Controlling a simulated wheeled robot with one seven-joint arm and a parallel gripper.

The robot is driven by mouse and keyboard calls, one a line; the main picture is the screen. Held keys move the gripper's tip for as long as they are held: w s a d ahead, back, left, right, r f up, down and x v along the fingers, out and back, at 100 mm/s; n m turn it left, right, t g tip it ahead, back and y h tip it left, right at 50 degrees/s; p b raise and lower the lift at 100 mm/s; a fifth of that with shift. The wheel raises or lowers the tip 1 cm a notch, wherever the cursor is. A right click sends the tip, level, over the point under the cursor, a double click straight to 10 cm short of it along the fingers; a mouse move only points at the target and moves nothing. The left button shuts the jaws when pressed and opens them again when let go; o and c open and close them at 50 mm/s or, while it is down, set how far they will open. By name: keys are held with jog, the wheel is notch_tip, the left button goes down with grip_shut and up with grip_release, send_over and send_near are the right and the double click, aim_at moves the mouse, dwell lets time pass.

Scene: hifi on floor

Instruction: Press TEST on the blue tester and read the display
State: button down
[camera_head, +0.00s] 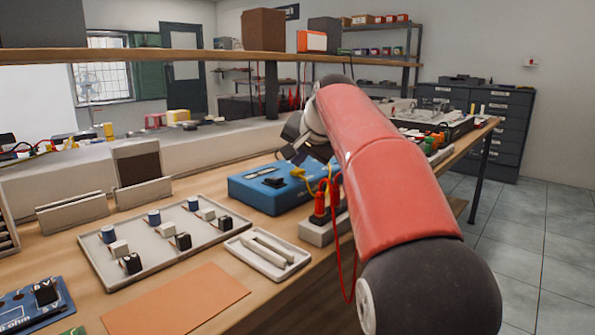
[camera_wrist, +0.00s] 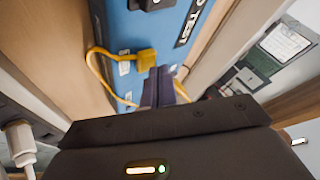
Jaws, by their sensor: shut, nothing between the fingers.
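The blue tester (camera_head: 262,196) lies on the wooden bench, left of my arm, with dark parts and a light label on top. In the wrist view, its blue face (camera_wrist: 118,32) fills the upper middle. A black strip (camera_wrist: 190,25) with white lettering that seems to include TEST runs along its right side. A yellow plug (camera_wrist: 146,61) with a yellow cable sits on the face. My gripper (camera_wrist: 164,72) is shut and empty, its dark fingertips just beside the yellow plug; contact cannot be told. My gripper hides part of the tester. No display reading is legible.
A grey tray (camera_head: 140,262) with small blue, white and black pieces stands left of the tester. A smaller white tray (camera_head: 262,262) is in front. Red plugs with red leads (camera_head: 320,203) stand close to my arm. A shelf (camera_head: 150,57) spans above the bench.

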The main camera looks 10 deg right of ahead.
aim_at(299, 171)
jog(key=shift+f+b, duration=0.3)
jog(key=shift+f, duration=0.15)
dwell(0.6)
jog(key=shift+r, duration=0.1)
jog(key=shift+r+p, duration=0.8)
jog(key=shift+p, duration=0.2)
notch_tip(299, 171, up, 3)
jog(key=p, duration=0.2)
jog(key=shift+f+p, duration=0.1)
jog(key=shift+p, duration=0.3)
jog(key=shift+r+p, duration=0.4)
jog(key=shift+r, duration=0.7)
jog(key=shift+s, duration=0.1)
